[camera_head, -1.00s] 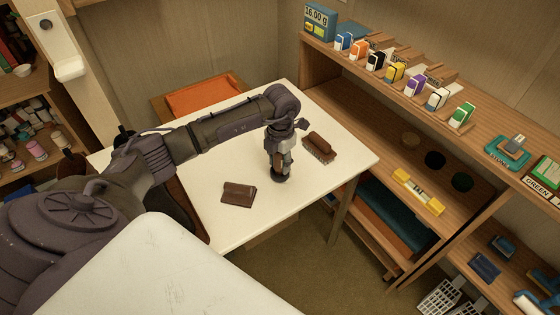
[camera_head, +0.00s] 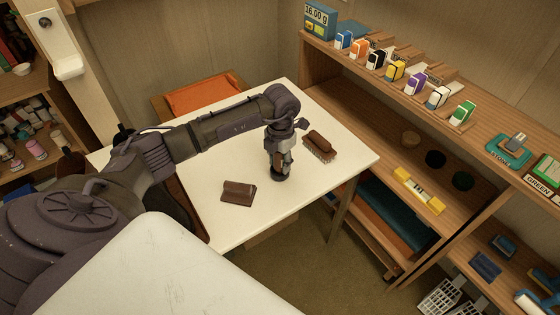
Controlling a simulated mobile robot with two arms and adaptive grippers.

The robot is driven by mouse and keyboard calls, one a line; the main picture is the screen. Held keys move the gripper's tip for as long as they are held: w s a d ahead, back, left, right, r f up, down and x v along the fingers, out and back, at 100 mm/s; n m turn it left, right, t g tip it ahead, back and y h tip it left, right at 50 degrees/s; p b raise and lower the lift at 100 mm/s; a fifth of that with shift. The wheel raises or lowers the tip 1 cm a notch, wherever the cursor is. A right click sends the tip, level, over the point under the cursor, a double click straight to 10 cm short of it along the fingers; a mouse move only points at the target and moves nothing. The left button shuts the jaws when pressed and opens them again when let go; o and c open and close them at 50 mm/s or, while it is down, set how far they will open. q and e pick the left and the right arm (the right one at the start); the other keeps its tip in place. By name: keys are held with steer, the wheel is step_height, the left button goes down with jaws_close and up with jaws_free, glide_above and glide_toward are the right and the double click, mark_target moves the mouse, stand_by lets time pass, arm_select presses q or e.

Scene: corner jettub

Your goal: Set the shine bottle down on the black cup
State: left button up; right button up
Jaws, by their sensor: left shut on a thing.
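My left gripper (camera_head: 280,168) points down over the white table, between a dark brown block and a brush. It is shut on a small dark thing, which I take to be the shine bottle; the fingers hide most of it, and its dark lower end (camera_head: 280,178) is at or just above the table top. A black round cup (camera_head: 435,159) sits on the wooden shelf at the right, between a tan round one and a dark green one. The gripper is well to the left of it. My right gripper is not in view.
The white table (camera_head: 255,225) also carries the brown block (camera_head: 238,193) and the brush (camera_head: 319,147). A yellow holder (camera_head: 418,191) lies on the shelf in front of the round cups. Several small coloured boxes line the upper ledge (camera_head: 480,132). A gap separates table and shelf.

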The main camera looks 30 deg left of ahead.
arm_select(q)
steer(key=o, duration=1.2)
steer(key=shift+f, duration=0.1)
step_height(320, 180, up, 12)
steer(key=shift+d+r, duration=0.1)
